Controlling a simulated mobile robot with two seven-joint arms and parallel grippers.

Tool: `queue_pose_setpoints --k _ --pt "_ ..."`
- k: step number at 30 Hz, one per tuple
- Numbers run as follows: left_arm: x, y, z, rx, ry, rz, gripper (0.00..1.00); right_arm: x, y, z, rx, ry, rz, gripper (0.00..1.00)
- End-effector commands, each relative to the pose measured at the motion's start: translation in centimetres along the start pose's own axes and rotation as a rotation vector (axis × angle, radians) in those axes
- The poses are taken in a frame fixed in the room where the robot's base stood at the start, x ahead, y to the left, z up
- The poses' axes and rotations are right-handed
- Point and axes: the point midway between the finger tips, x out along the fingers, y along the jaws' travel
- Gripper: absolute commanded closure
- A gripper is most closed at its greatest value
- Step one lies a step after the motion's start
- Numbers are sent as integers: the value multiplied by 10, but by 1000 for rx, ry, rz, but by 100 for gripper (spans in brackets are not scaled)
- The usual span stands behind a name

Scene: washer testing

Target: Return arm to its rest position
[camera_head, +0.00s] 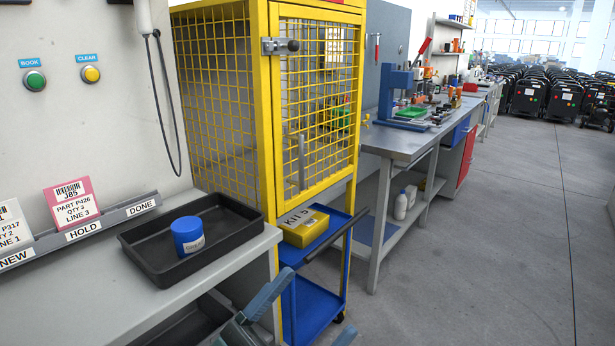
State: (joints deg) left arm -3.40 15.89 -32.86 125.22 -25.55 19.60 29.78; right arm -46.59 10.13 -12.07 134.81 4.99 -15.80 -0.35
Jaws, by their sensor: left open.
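My left gripper (318,303) is at the bottom centre, cut off by the lower picture edge. One grey-blue finger shows clearly, and a second grey-blue tip just enters at the bottom edge to its right. The gripper is open, and nothing shows between the fingers. It appears in front of the blue cart (312,312) and beside the front corner of the grey bench (205,277). Whether it touches either cannot be told. My right gripper is not in view.
A black tray (137,247) on the bench holds a blue labelled cup (188,236). A yellow mesh cage (262,110) stands behind. A yellow kit box (303,229) sits on the cart's top shelf. A workbench (408,146) runs back.

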Motion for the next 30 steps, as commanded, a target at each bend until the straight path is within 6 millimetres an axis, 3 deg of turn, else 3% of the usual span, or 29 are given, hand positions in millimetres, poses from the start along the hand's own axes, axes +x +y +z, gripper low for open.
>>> queue_pose_setpoints --k 3,8,15,21,23,30 --pt "-52 -26 36 -60 -227 -236 22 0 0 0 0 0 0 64" --pt "-123 -36 71 -117 -506 -424 22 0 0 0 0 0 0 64" --pt "-207 -24 94 -189 -808 -546 22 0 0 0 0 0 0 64" --pt "-264 -4 98 -249 -1018 -591 22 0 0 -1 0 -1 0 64" --pt "-252 -9 91 -243 -1020 -584 22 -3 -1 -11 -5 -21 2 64" --pt "-243 -13 84 -244 -1093 -573 22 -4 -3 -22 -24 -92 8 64"
